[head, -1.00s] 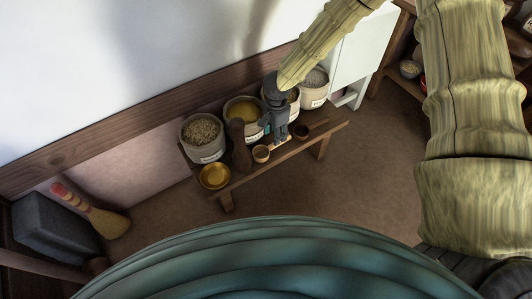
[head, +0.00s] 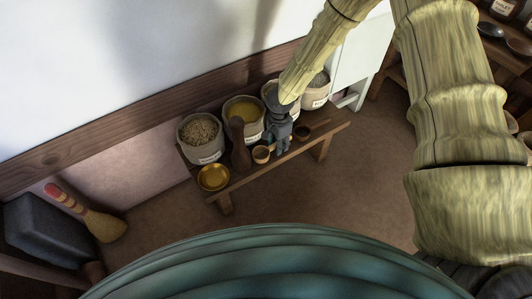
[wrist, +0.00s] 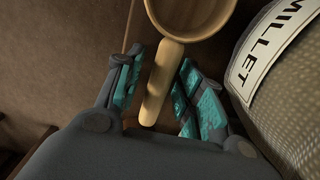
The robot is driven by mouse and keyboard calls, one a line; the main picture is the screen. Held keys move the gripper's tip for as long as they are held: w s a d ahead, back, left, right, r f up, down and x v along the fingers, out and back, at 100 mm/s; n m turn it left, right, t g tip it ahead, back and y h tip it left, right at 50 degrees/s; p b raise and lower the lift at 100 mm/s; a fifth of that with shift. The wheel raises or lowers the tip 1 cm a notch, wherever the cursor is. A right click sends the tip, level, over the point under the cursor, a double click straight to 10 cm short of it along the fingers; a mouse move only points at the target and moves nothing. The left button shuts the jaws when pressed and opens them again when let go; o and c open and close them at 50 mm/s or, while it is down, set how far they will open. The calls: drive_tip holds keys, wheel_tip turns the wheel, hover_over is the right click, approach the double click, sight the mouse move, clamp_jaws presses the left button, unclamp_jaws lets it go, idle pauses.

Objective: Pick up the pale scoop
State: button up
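The pale scoop (head: 261,155) lies on the low wooden bench in the head view, its round bowl toward the front and its handle toward my gripper (head: 279,146). In the wrist view the scoop (wrist: 158,85) shows large, with its bowl at the top edge and its handle pointing down between the fingers. My gripper (wrist: 160,95) is open, with a teal-padded finger on each side of the handle. Narrow gaps show between the pads and the handle. The lower end of the handle is close to the palm. In the head view my arm partly hides the bench there.
A sack labelled millet (wrist: 285,85) stands close to the right finger. On the bench (head: 252,178) are several sacks, a brass bowl (head: 213,177), a dark brown bottle-shaped object (head: 238,143) and a dark cup (head: 303,132). The floor in front is clear.

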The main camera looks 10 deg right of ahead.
clamp_jaws()
drive_tip(key=shift+r, duration=0.1)
